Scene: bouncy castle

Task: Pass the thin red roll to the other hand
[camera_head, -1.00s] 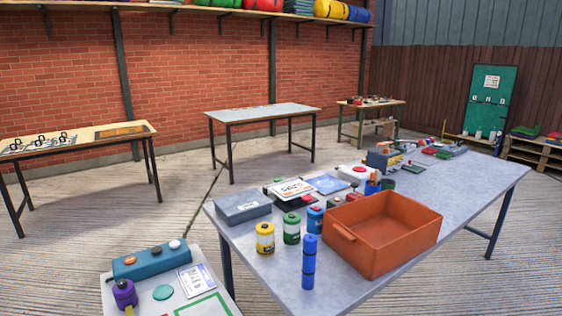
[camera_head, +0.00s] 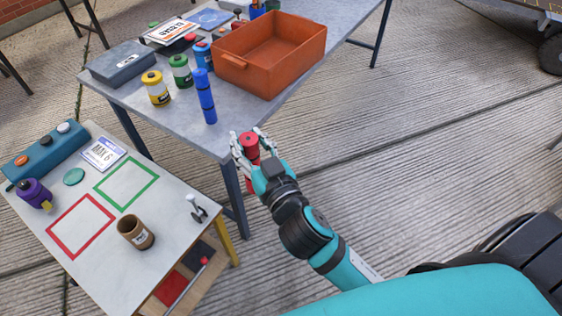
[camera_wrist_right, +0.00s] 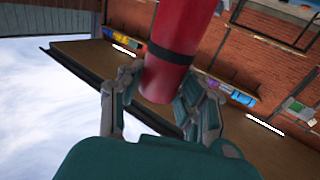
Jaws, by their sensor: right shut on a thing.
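The thin red roll (camera_head: 249,146) is held upright in my right gripper (camera_head: 252,148), which is shut around it beside the corner of the grey table. In the right wrist view the red roll (camera_wrist_right: 178,40) rises between the two fingers (camera_wrist_right: 160,92) and has a black band around it. Part of the roll is hidden by the fingers in the head view. My left gripper is not in view.
The grey table (camera_head: 175,118) holds a blue roll (camera_head: 205,97), yellow, green and blue canisters, and an orange bin (camera_head: 270,85). A lower white table (camera_head: 160,215) at left bears a brown cup (camera_head: 136,232) and red and green square outlines.

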